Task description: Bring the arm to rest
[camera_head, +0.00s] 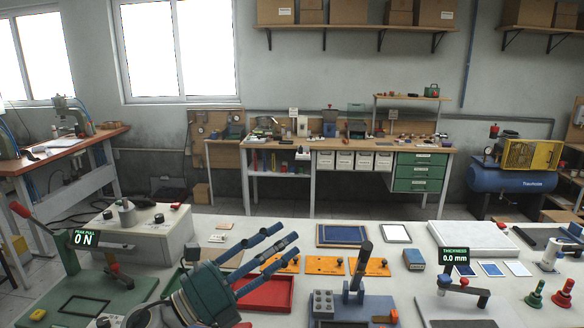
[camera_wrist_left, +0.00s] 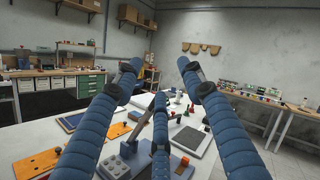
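My left gripper (camera_head: 290,242) comes in from the lower left in the head view, over the front of the white table (camera_head: 395,240). Its blue fingers point up and to the right and stand apart. In the left wrist view the gripper (camera_wrist_left: 160,82) also shows its fingers spread, with nothing between them. It appears to be above the table, touching nothing that I can see. My right gripper is in neither view.
Near the gripper are a red tray (camera_head: 268,294), orange plates (camera_head: 325,265) and a blue lever fixture (camera_head: 362,305). A green pull tester (camera_head: 105,292) stands left, a thickness gauge (camera_head: 462,300) right. A workbench (camera_head: 345,145) stands along the back wall.

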